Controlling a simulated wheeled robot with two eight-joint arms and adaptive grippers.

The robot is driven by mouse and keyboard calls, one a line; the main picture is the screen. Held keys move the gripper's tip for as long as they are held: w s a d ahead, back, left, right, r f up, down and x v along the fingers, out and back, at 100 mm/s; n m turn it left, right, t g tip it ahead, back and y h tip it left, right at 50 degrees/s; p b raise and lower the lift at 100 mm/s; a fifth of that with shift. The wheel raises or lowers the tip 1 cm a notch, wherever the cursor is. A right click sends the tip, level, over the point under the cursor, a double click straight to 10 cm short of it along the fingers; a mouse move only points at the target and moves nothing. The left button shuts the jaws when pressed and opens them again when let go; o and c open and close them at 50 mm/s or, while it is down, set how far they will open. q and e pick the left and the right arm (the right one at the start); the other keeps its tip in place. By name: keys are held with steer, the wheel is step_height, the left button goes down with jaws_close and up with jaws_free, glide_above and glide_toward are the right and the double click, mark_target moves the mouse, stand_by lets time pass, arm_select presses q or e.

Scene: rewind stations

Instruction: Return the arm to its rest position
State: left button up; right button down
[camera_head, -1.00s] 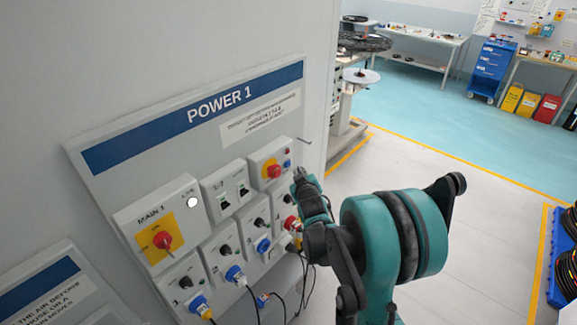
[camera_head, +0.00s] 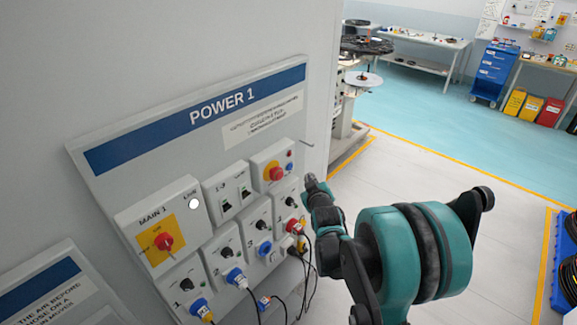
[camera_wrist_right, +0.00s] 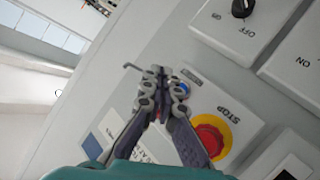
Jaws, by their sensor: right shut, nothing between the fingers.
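My right gripper (camera_head: 312,182) is shut and empty in the head view, just right of the POWER 1 panel (camera_head: 120,170) and apart from it. In the right wrist view my right gripper (camera_wrist_right: 160,85) shows its fingers closed together, in front of the panel. The red stop button (camera_head: 276,173) on its yellow ring sits to the left of the gripper; it also shows in the wrist view (camera_wrist_right: 209,139), right of the fingers. The MAIN 1 switch (camera_head: 163,241) is a red knob on a yellow plate. My left gripper is not in view.
Several black knobs and plugged cables (camera_head: 262,300) fill the panel's lower part. A thin hook (camera_head: 306,143) sticks out at its right edge. Open grey floor (camera_head: 475,235) lies to the right, with a blue rack (camera_head: 566,265) at the far right.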

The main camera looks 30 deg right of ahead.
steer(key=s+a+f+g+y+b, duration=0.2)
steer(key=s+a+f+g+b, duration=0.1)
steer(key=s+a+f+b, duration=0.7)
steer(key=s+a+f+m+g+y+b, duration=0.1)
steer(key=s+a+f+g+y+b, duration=0.2)
steer(key=s+a+f+b, duration=0.8)
steer(key=s+f+b, duration=0.1)
steer(key=s+f, duration=0.1)
steer(key=s, duration=0.3)
steer(key=shift+s+a+g, duration=0.25)
steer(key=shift+a+g, duration=0.05)
